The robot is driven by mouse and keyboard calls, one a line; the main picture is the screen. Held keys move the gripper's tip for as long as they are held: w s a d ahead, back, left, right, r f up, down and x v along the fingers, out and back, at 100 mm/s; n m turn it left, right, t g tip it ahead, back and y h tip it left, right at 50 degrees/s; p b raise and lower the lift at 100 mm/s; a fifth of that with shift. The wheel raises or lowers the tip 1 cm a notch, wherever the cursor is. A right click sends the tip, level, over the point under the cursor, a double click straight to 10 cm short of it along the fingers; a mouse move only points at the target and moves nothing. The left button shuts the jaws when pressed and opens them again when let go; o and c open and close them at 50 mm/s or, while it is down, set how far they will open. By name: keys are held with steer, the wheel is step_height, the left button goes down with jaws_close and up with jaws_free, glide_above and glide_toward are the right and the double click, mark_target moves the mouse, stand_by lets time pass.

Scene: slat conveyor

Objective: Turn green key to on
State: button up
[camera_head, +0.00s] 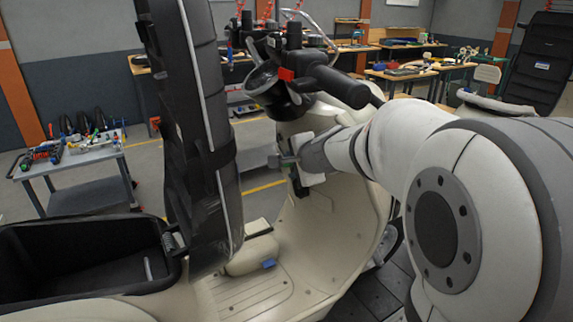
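A cream scooter (330,225) stands in front of me with its inner front panel facing left. My white arm reaches in from the right, and my gripper (284,162) is close to the upper part of that panel, below the handlebar (335,84). The gripper is small and seen from the side, so I cannot tell whether it is open, shut or touching anything. I cannot make out the green key; it may be hidden by the gripper or too small to see.
The scooter's black seat (190,110) stands raised left of the gripper, over an open black storage bin (70,235). A blue piece (269,264) sits near the footboard. A grey cart (75,155) with tools stands at left; workbenches stand behind.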

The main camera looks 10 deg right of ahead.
steer(key=shift+c, duration=0.3)
jaws_close()
steer(key=c, duration=0.5)
jaws_free()
steer(key=shift+c, duration=0.2)
jaws_close()
steer(key=shift+f, duration=0.1)
steer(key=shift+f+b, duration=0.2)
steer(key=shift+b, duration=0.4)
steer(key=t+b, duration=0.1)
steer(key=b, duration=0.5)
steer(key=t+b, duration=0.1)
steer(key=b, duration=0.4)
steer(key=shift+s+f+m+b, duration=0.15)
steer(key=shift+f+m+b, duration=0.15)
steer(key=shift+f+b, duration=0.1)
steer(key=shift+r+t+b, duration=0.15)
steer(key=shift+t+b, duration=0.15)
steer(key=shift+b, duration=0.1)
